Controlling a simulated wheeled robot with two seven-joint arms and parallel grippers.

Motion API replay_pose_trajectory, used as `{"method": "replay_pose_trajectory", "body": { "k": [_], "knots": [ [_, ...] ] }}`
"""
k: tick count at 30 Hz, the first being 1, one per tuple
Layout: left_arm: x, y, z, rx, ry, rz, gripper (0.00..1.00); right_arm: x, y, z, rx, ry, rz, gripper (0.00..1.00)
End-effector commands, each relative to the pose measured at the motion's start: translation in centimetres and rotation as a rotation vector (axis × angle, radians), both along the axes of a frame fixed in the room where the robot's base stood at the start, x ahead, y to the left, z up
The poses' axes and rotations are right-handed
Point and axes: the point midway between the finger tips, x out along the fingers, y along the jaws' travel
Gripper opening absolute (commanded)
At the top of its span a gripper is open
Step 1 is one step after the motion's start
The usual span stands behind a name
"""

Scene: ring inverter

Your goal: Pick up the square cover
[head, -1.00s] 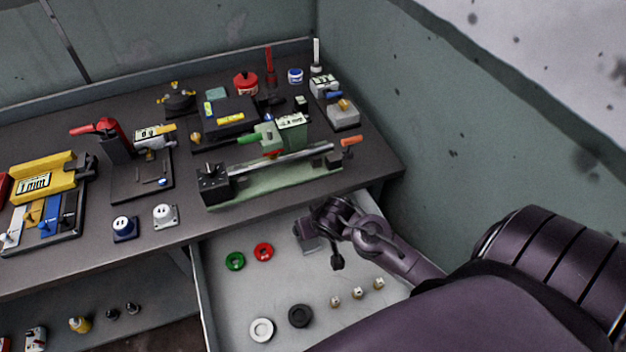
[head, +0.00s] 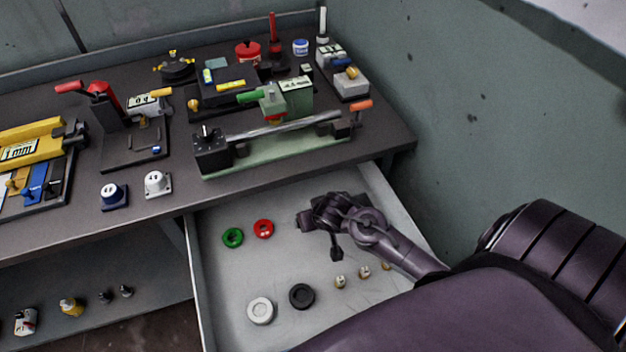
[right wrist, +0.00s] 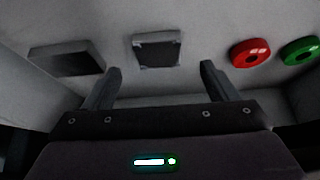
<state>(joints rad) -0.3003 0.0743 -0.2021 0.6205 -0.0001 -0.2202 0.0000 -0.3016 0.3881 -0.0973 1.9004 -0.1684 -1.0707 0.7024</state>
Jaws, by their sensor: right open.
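The square cover (right wrist: 157,50) is a flat grey square with a dark middle. It lies in the open drawer and shows ahead of the right gripper in the right wrist view, between the lines of the two fingers. In the head view my right arm and gripper mostly hide it. My right gripper (right wrist: 160,76) is open and empty, its fingers spread on either side, apart from the cover. In the head view the right gripper (head: 322,228) hangs over the drawer. My left gripper is not in view.
A darker square piece (right wrist: 66,57) lies beside the cover. The drawer (head: 215,285) also holds a red ring (head: 264,229), a green ring (head: 232,238), a white ring (head: 261,311), a black ring (head: 301,295) and small brass parts. The workbench (head: 180,200) edge stands behind.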

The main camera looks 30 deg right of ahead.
Motion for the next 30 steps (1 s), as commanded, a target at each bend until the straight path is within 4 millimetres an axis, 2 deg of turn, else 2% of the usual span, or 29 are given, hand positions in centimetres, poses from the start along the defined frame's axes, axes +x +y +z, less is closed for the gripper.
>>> {"method": "replay_pose_trajectory", "body": {
  "k": [8,17,27,29,30],
  "knots": [
    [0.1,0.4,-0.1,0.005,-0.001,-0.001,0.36,1.6,-0.7,-3.6,-0.003,0.001,0.001,0.80],
    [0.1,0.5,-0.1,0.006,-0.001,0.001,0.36,1.9,-0.7,-4.0,-0.001,0.000,0.000,0.80],
    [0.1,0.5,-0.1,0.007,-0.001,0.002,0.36,1.8,-0.7,-4.0,-0.001,0.000,0.000,0.35],
    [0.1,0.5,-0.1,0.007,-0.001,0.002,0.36,1.8,-0.7,-4.0,-0.001,0.000,0.000,0.28],
    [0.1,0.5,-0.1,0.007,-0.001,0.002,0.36,1.9,-0.7,-3.9,-0.002,-0.001,0.000,0.27]
  ]
}}
